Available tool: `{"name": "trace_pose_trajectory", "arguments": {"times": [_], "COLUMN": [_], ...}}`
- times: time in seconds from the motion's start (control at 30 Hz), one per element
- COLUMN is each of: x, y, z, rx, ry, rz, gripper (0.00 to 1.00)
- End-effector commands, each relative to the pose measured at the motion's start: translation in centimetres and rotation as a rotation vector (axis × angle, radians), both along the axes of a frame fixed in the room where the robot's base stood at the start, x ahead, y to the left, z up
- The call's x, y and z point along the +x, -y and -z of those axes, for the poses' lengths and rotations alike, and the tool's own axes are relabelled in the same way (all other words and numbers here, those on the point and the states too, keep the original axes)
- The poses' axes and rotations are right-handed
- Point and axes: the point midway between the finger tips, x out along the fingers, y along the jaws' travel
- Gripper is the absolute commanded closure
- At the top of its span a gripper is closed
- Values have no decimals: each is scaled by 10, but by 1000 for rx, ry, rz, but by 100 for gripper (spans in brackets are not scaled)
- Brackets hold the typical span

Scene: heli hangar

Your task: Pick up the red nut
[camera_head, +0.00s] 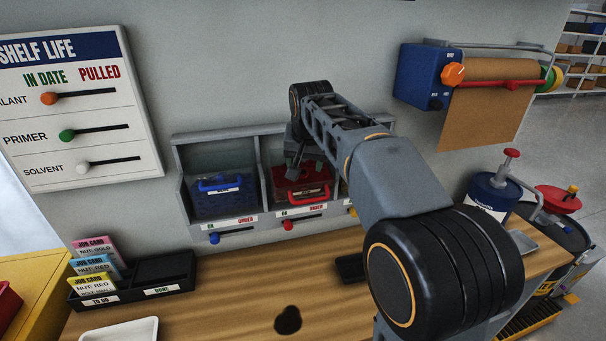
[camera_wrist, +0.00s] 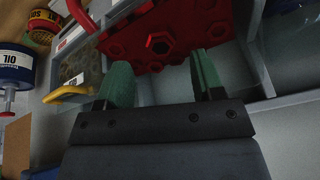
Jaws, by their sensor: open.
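A bright red hexagonal nut (camera_wrist: 160,42) with a dark hole shows in the wrist view, in the red bin (camera_wrist: 130,22) among several darker red hexagonal shapes. In the head view the red bin (camera_head: 303,193) sits in the middle bay of the wall rack; its contents are mostly hidden by my arm. My gripper (camera_wrist: 163,68) is open, with its two green fingers apart and nothing between them. The nut appears just beyond the fingertips, between their lines. In the head view my gripper (camera_head: 297,157) is at the red bin's opening, partly hidden by the wrist.
A blue bin (camera_head: 222,194) sits in the bay to the left. A yellow-handled bin (camera_wrist: 78,85) is beside the red one in the wrist view. Rack dividers (camera_wrist: 258,65) stand close to the gripper. Job cards (camera_head: 93,265) and a white tray (camera_head: 120,330) are on the bench.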

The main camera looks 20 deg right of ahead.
Motion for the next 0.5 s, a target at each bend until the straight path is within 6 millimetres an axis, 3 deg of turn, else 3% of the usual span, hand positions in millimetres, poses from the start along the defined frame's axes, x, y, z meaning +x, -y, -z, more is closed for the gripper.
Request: {"name": "trace_pose_trajectory", "arguments": {"times": [0.23,0.5], "x": [11,14], "y": [0,0], "z": [27,32], "rx": [-1,0], "ry": [-2,0], "rz": [-1,-1], "gripper": [38,38]}}
